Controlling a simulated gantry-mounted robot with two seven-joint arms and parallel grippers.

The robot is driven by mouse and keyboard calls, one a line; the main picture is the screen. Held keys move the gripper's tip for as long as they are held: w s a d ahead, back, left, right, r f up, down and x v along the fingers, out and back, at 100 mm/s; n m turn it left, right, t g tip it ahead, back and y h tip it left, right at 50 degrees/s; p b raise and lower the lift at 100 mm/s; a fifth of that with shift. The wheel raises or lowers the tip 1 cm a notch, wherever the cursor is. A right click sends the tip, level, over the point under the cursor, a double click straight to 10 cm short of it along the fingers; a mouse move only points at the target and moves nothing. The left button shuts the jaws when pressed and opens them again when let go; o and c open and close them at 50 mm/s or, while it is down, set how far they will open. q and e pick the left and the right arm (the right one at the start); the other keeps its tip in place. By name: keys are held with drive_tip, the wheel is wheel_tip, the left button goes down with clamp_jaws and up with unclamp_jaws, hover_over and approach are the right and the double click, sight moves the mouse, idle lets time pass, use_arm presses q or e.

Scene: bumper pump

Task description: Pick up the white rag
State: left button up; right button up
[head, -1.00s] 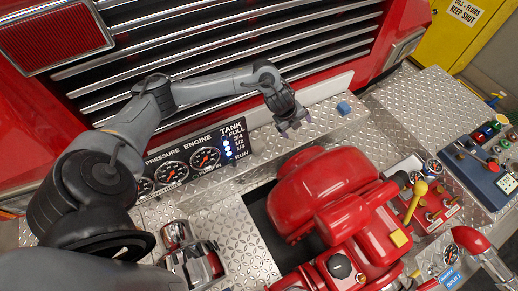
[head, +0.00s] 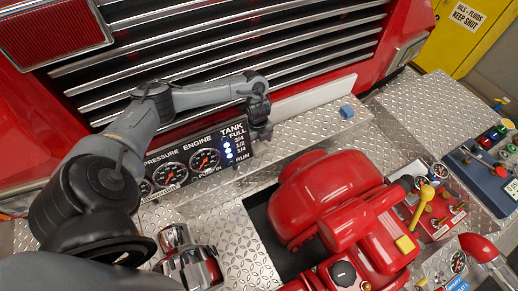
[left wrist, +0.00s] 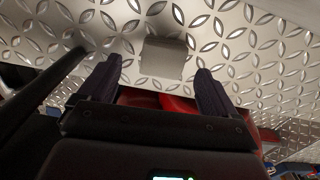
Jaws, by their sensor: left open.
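I cannot make out a white rag for certain in either view. My left gripper (head: 262,132) is over the diamond plate beside the gauge panel, pointing down. The left wrist view shows its two dark fingers (left wrist: 159,68) spread apart with nothing held between them. A small grey, blocky thing (left wrist: 165,55) lies on the plate beyond the fingertips; I cannot tell what it is. My right gripper is not in view.
A large red pump (head: 330,195) fills the middle right. A gauge panel (head: 200,160) stands left of my gripper, with the chrome grille (head: 230,60) behind. A small blue block (head: 346,111) sits on the plate.

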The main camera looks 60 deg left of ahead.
sight(259, 147)
use_arm(q)
drive_tip(key=f, duration=0.3)
drive_tip(key=shift+w+f, duration=0.2)
drive_tip(key=shift+f, duration=0.45)
drive_tip(key=shift+c, duration=0.4)
drive_tip(key=c, duration=1)
drive_tip(key=shift+o, duration=0.2)
drive_tip(key=shift+r, duration=0.15)
